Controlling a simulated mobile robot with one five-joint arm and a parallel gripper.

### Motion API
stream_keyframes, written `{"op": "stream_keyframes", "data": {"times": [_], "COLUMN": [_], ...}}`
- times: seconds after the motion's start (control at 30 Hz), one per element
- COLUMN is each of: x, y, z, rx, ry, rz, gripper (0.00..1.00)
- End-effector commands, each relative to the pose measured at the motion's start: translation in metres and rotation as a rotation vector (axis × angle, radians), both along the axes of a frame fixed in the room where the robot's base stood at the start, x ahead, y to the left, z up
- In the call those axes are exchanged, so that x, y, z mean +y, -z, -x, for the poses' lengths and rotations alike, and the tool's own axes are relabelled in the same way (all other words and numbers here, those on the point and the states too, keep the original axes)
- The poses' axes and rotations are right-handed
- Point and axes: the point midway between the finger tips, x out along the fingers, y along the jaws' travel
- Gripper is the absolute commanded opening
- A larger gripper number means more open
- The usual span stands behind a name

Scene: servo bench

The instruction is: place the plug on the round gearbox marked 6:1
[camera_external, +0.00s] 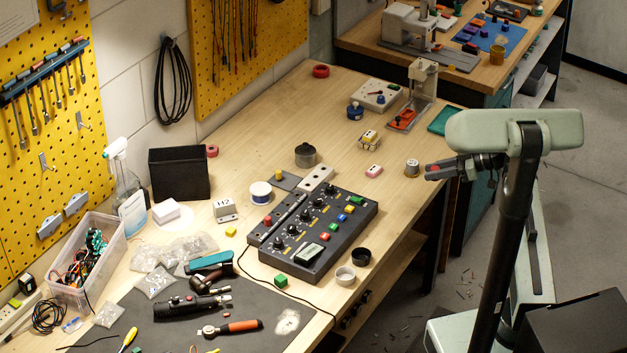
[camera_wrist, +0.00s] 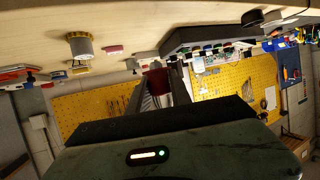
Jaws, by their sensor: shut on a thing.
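My gripper (camera_external: 431,172) hangs just past the right edge of the bench, shut on a small red plug (camera_external: 435,169). In the wrist view the dark red plug (camera_wrist: 157,86) sits between the two dark fingers, partly hidden by them. A short round grey gearbox-like cylinder (camera_external: 412,168) stands upright on the bench just left of my fingertips, apart from them. It also shows in the tilted wrist view as a round body with a yellowish rim (camera_wrist: 80,45). No 6:1 mark is readable on it.
A pink block (camera_external: 374,170) and a yellow-and-white block (camera_external: 369,140) lie left of the cylinder. A dark round part (camera_external: 305,155) and a black control box (camera_external: 318,232) stand farther left. A small press (camera_external: 420,95) stands behind. Bare wood surrounds the cylinder.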

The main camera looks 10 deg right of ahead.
Motion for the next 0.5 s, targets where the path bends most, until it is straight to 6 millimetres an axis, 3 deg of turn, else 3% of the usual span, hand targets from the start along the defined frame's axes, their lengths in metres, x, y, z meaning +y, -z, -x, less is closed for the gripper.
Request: {"op": "stream_keyframes", "data": {"times": [0.07, 0.4, 0.5], "x": [0.000, 0.003, 0.004], "y": [0.001, 0.012, 0.013], "z": [-0.011, -0.114, -0.137], "rx": [0.000, 0.000, 0.000], "ry": [-0.002, -0.002, -0.003], "rz": [0.000, 0.000, 0.000], "gripper": [0.00, 0.00, 0.00]}}
